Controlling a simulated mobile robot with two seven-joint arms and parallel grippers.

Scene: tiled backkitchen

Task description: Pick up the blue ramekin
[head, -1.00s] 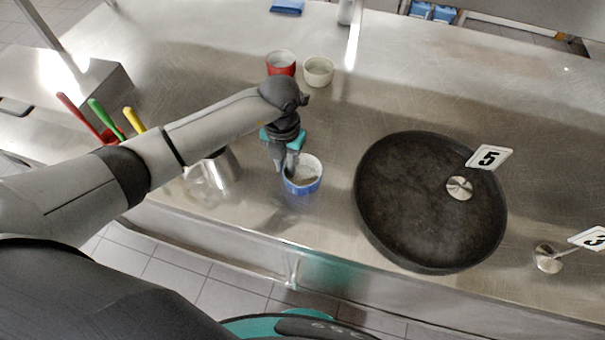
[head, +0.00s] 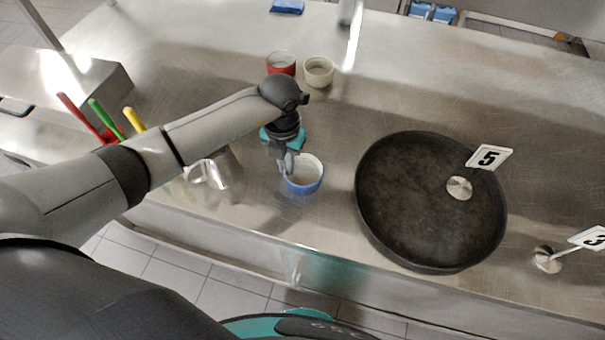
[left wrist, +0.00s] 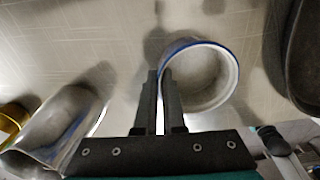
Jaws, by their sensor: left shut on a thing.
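The blue ramekin (head: 305,182), blue outside and white inside, is on the steel counter left of the round black tray. My left gripper (head: 287,168) is at its left rim. In the left wrist view the ramekin (left wrist: 207,78) is upright, and my left gripper's fingers (left wrist: 160,88) are closed on its near-left wall, one finger on each side. Whether its base is touching the counter cannot be told. My right gripper is not in view.
A round black tray (head: 400,225) with a number 5 sign (head: 489,157) is to the right. A metal pitcher (head: 222,175) stands close on the left. A red ramekin (head: 281,63) and a cream ramekin (head: 318,72) stand behind.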

